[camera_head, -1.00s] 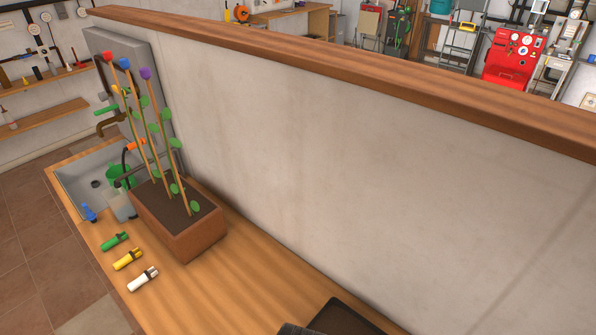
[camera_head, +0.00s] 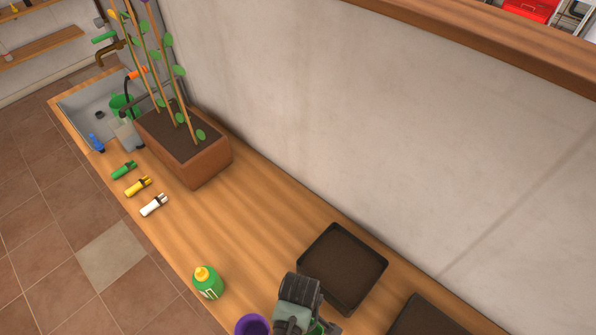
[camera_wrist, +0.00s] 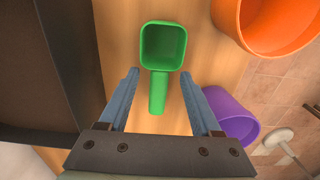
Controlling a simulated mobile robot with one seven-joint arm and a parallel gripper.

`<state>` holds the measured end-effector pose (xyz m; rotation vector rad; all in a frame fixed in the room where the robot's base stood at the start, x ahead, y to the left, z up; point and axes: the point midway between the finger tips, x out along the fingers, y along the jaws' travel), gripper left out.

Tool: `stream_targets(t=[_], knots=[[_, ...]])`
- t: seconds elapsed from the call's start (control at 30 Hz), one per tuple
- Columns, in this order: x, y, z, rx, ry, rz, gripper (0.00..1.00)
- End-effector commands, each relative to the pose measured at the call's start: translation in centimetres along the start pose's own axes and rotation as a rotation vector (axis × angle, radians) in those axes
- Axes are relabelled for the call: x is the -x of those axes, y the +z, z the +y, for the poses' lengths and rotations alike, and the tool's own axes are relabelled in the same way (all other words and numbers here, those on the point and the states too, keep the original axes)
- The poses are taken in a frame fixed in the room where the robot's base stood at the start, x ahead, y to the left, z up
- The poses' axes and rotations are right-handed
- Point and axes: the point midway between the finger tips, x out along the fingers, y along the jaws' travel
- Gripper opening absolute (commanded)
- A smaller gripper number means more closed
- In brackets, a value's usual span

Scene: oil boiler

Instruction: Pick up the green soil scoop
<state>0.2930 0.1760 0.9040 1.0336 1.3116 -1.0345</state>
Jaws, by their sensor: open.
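The green soil scoop (camera_wrist: 163,46) lies on the wooden bench in the wrist view, its square cup away from me and its handle (camera_wrist: 158,95) pointing toward my gripper (camera_wrist: 159,73). My gripper is open, with one blue-grey finger on each side of the handle. Nothing is held, and I cannot tell how far above the handle the fingertips are. In the head view my arm's end covers most of this spot; a small green patch shows beside it, too little to name surely.
A purple pot (camera_wrist: 229,115) stands close to the right finger, with an orange pot (camera_wrist: 262,22) beyond. A black soil tray (camera_head: 305,262) lies near my arm.

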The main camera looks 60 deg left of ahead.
Motion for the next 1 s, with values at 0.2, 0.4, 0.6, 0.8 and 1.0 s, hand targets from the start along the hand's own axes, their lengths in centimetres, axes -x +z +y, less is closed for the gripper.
stream_targets(t=[0.2,0.4,0.6,0.8,1.0], knots=[[-1.22,-0.02,0.01,0.001,0.000,0.000,0.65],[-1.23,-0.01,0.03,0.001,0.001,0.000,0.65],[-1.21,-0.01,0.02,0.000,0.001,0.000,0.29],[-1.21,-0.01,0.02,0.000,0.001,0.000,0.00],[-1.20,-0.01,0.03,0.000,0.001,0.000,0.00]])
